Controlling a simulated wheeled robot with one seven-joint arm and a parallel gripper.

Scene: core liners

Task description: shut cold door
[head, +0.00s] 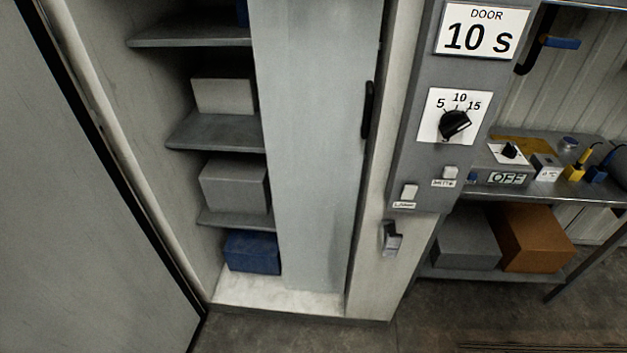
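A tall cold cabinet stands open, showing grey shelves (215,132) inside. A pale grey door panel (310,150) with a black upright handle (368,110) covers the right part of the opening. The left part of the opening is uncovered. A large dark grey panel (70,200) with a black edge strip fills the left of the view; I cannot tell whether it is a door leaf or a wall. My gripper is not in view.
Boxes (233,187) and a blue box (252,252) sit inside. To the right are a control panel (425,140) reading "DOOR 10 s", a dial (455,122), a latch-like fitting (391,238) and a bench (600,190) with boxes underneath. Bare floor (420,325) lies in front.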

